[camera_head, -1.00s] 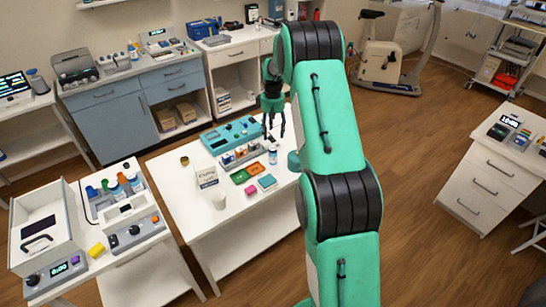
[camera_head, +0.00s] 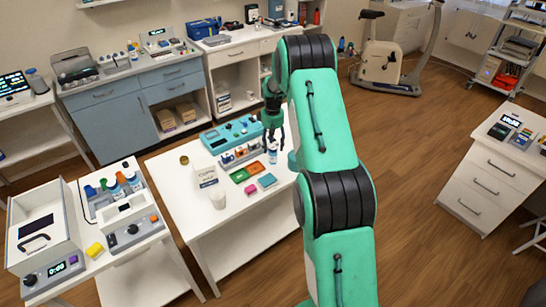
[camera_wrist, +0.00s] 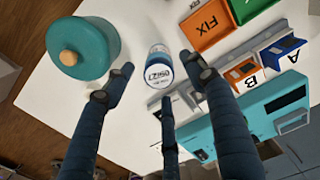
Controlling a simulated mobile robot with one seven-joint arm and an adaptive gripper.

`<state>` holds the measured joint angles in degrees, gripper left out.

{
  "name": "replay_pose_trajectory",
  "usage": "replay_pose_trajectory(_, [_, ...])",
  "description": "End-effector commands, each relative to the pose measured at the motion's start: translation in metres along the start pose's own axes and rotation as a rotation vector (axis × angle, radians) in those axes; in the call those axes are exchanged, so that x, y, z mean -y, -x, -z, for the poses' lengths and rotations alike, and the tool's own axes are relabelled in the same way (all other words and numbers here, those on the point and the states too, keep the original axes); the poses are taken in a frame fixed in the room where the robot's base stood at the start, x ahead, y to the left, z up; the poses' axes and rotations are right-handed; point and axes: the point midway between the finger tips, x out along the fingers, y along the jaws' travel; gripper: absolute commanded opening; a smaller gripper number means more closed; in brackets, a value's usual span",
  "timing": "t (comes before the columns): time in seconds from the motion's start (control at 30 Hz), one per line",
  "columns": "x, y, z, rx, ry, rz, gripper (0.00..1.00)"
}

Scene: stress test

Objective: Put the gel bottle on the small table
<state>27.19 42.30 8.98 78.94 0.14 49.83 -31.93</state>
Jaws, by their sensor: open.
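A small white bottle with a blue band and a printed label (camera_wrist: 158,68) stands on the white table (camera_head: 225,225); the head view also shows it (camera_head: 273,157). I cannot read whether it is the gel bottle. My gripper (camera_head: 272,140) is above it, pointing down. In the wrist view my gripper (camera_wrist: 157,78) has its fingers spread, with the bottle between and beyond the tips, and no finger clearly touching it. Other bottles (camera_head: 122,178) stand in a grey rack on the smaller table at left (camera_head: 140,240).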

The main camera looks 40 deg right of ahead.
Motion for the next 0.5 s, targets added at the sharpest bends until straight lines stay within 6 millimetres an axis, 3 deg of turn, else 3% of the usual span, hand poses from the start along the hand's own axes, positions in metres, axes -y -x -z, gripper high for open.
replay_pose_trajectory(0.33, [0.0, -0.001, 0.0, 0.0, 0.0, 0.0, 0.56])
replay_pose_trajectory(0.5, [0.0, -0.012, -0.001, 0.002, 0.0, 0.001, 0.56])
